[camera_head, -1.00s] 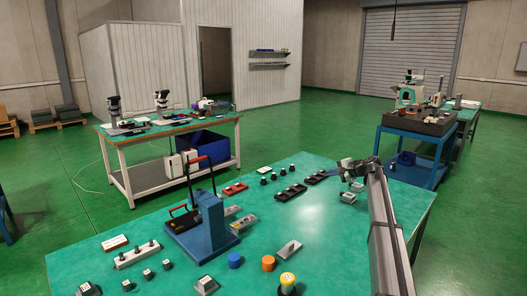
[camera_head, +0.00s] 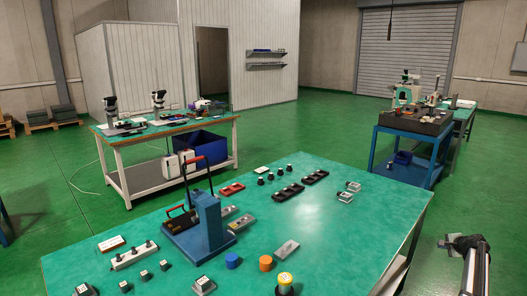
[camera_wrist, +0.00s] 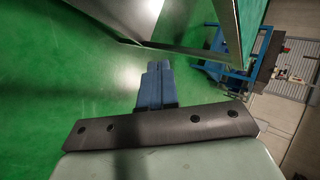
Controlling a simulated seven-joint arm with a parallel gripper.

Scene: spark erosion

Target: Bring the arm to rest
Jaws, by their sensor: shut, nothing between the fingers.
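My gripper (camera_head: 443,243) is at the lower right of the head view, beyond the right edge of the green-topped table (camera_head: 330,225), over the green floor. In the wrist view its two blue-grey fingers (camera_wrist: 157,82) lie side by side, shut, with nothing between them. The fingers are clear of any object. A metal table leg and edge show above them in the wrist view.
The table holds a blue press (camera_head: 208,225), a blue cap (camera_head: 232,260), an orange cap (camera_head: 265,263), a yellow-topped piece (camera_head: 285,280) and small black fixtures. A blue cart (camera_head: 408,150) stands behind on the right. Open floor lies right of the table.

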